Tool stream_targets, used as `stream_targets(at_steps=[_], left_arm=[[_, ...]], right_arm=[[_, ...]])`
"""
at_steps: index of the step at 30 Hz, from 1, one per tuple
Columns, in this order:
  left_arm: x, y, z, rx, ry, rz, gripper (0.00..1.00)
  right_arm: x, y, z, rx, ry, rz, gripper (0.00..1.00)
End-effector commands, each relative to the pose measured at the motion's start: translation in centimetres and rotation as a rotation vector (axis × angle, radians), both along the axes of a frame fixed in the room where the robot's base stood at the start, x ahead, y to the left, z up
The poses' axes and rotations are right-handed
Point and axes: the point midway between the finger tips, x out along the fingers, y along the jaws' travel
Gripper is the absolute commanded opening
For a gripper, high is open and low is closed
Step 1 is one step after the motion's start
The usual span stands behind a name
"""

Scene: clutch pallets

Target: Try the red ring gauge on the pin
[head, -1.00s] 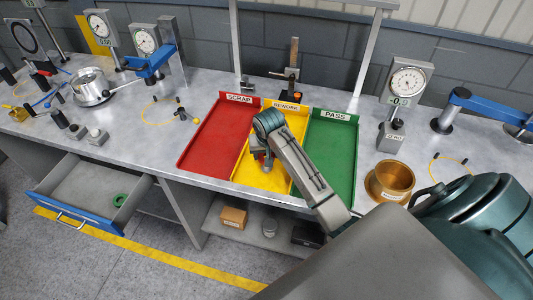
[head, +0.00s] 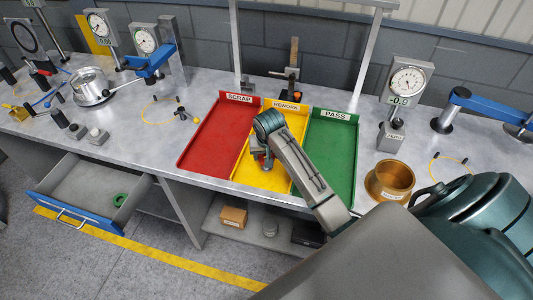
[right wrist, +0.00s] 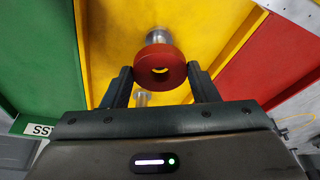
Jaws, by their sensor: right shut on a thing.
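The red ring gauge (right wrist: 160,72) is between the two fingertips of my right gripper (right wrist: 159,76), which is shut on it. A second, smaller metal piece (right wrist: 141,98) shows below the ring. In the head view my right gripper (head: 265,164) is over the yellow REWORK tray (head: 246,178), and my wrist hides most of the ring. My left gripper is not in view.
The red SCRAP tray (head: 203,142) and green PASS tray (head: 342,150) flank the yellow one. A brass bowl (head: 391,178) and a dial gauge (head: 408,82) stand to the right. A green ring (head: 120,199) lies in the open drawer (head: 77,215).

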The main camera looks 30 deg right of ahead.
Motion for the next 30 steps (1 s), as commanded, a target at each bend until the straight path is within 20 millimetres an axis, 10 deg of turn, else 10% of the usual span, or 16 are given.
stream_targets(at_steps=[11, 12, 15, 30], left_arm=[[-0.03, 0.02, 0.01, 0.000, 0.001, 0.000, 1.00], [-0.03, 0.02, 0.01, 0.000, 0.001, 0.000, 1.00], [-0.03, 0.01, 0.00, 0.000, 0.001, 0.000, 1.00], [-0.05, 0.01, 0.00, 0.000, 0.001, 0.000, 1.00]], right_arm=[[0.01, 0.01, -0.06, 0.000, 0.000, 0.000, 0.25], [0.01, 0.01, -0.06, 0.000, 0.000, 0.000, 0.60], [0.01, 0.00, -0.06, 0.000, 0.000, 0.000, 0.79], [-0.03, -0.01, -0.12, 0.000, 0.001, 0.000, 1.00]])
